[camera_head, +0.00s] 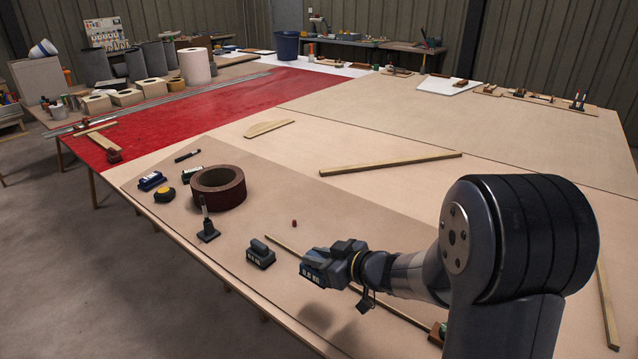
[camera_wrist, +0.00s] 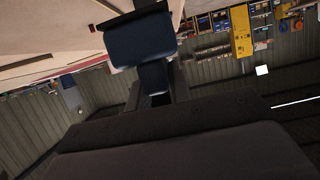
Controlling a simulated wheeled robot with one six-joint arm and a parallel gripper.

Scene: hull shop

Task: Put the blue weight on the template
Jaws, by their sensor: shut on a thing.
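My gripper (camera_head: 343,257) is shut on the blue weight (camera_head: 315,272), which it holds above the near part of the table. In the wrist view the weight is a dark blue block with a narrower part (camera_wrist: 140,42) between the jaws. A shadow falls on the table below. A large brown sheet (camera_head: 255,185) covers the near left of the table, and a thin wooden piece with a curved edge (camera_head: 268,128) lies beyond it. I cannot tell which of these is the template. The wooden piece has nothing on it.
A dark weight (camera_head: 260,254) stands just left of my gripper.

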